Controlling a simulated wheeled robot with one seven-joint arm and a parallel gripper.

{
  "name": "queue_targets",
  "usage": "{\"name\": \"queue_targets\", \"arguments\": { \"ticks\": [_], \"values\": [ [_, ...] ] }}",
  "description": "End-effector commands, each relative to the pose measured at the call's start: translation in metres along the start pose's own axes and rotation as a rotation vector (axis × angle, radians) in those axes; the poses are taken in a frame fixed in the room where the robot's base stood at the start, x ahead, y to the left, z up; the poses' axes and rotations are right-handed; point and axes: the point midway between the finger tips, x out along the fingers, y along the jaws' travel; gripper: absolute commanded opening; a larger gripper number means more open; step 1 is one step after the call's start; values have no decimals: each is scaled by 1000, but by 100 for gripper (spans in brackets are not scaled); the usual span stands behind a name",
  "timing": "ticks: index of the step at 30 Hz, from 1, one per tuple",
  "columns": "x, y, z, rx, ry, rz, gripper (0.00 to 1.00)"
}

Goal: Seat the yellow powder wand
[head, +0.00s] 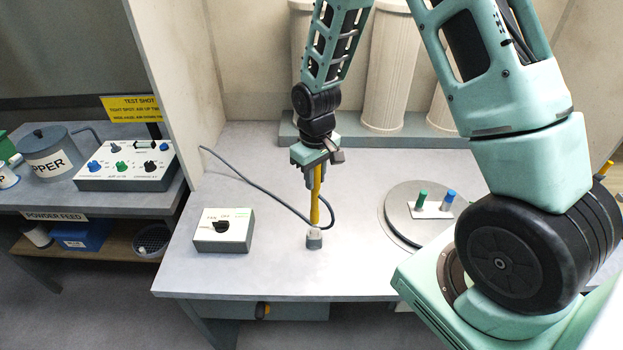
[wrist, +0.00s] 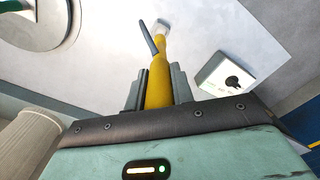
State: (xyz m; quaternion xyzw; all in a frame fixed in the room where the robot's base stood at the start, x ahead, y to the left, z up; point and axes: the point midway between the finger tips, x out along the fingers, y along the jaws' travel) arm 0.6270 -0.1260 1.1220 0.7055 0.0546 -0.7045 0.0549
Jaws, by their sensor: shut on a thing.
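The yellow powder wand (head: 315,208) hangs roughly upright from my gripper (head: 314,178), low over the middle of the grey table. In the wrist view my gripper (wrist: 158,88) is shut around the thick part of the yellow wand (wrist: 158,82). A dark hose (head: 262,186) runs from the wand area to the back left of the table.
A FAN switch box (head: 223,232) stands left of the wand. A round grey turntable (head: 398,226) at right carries a white plate with green and blue pegs (head: 433,208). Pale filter cylinders (head: 390,75) stand behind. A left side bench holds a control box (head: 125,167).

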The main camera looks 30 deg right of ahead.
Motion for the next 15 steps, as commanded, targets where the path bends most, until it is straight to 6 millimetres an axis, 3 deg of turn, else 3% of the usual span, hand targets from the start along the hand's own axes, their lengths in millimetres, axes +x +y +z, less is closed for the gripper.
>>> {"name": "queue_targets", "arguments": {
  "ticks": [15],
  "values": [
    [6, 0, 0, -4, 0, 0, 0]
  ]
}}
